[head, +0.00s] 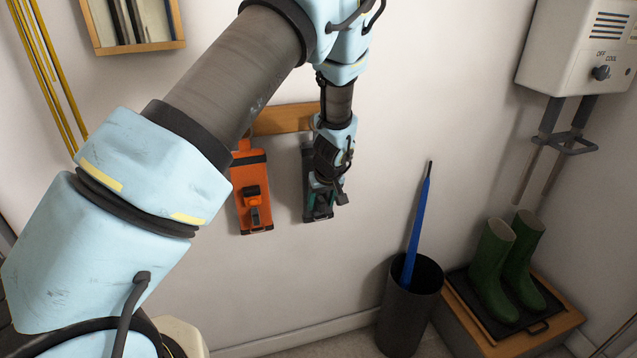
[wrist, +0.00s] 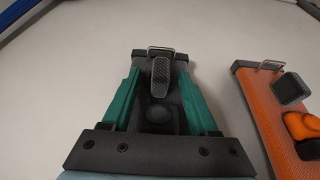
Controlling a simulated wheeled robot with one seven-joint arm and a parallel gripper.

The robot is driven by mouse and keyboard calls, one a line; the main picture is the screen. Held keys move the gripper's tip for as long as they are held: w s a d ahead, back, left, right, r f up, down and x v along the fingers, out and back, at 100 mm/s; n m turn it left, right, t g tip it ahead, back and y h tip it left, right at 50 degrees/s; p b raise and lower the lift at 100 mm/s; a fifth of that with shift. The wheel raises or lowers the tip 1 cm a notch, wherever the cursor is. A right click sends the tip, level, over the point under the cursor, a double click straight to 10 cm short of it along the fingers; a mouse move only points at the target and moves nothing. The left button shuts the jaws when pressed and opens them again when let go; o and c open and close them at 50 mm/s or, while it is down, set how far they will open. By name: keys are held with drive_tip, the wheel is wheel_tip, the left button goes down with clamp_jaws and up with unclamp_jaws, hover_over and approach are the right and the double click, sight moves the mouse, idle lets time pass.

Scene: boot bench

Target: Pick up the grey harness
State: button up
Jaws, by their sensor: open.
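The grey harness (head: 308,160) is a dark, narrow panel hanging against the wall, partly hidden behind my gripper in the head view. In the wrist view the harness (wrist: 160,78) shows a ribbed grey pad, a rounded bump and a thin metal loop at its far end. My gripper (head: 320,200) is in front of it. In the wrist view my gripper (wrist: 159,88) is open, with one teal finger on each side of the harness's middle. I cannot tell whether the fingers touch it.
An orange harness (head: 252,190) hangs close to the left, and also shows in the wrist view (wrist: 262,110). A wooden rail (head: 283,119) is above. A dark bin (head: 408,305) with a blue pole and green boots (head: 493,270) stand lower right. Bare wall lies between.

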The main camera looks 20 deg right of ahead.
clamp_jaws()
idle(0.4)
